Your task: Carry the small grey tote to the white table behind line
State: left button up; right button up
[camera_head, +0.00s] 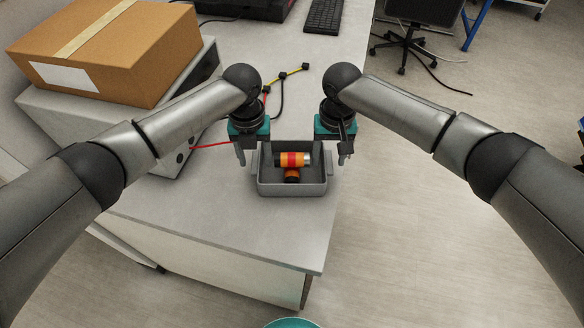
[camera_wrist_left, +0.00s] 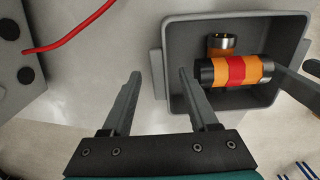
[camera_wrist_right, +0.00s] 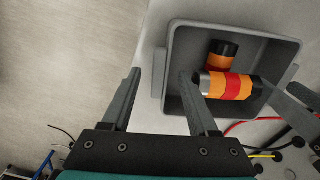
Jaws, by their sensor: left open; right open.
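The small grey tote (camera_head: 292,190) sits upright on the white table's grey-white top near its front corner. It holds orange, red and black cylinders (camera_head: 293,160). My left gripper (camera_head: 243,154) is at the tote's left side, open; in the left wrist view the tote's side handle (camera_wrist_left: 157,74) shows between its fingertips (camera_wrist_left: 159,73). My right gripper (camera_head: 343,155) is at the right side, open; the other handle (camera_wrist_right: 158,72) shows between its fingertips (camera_wrist_right: 159,72). I cannot tell whether the fingers touch the tote.
A cardboard box (camera_head: 110,48) rests on a grey machine (camera_head: 185,125) to the left of the tote. Cables (camera_head: 281,82) and a keyboard (camera_head: 323,15) lie farther back on the table (camera_head: 225,240). An office chair (camera_head: 410,40) stands back right. Open floor (camera_head: 420,230) lies to the right.

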pick_arm(q)
jog(key=shift+f, duration=0.1)
jog(key=shift+c, duration=0.2)
pick_arm(e)
jog(key=shift+f, duration=0.1)
jog(key=shift+c, duration=0.2)
pick_arm(q)
grip_shut()
pick_arm(e)
grip_shut()
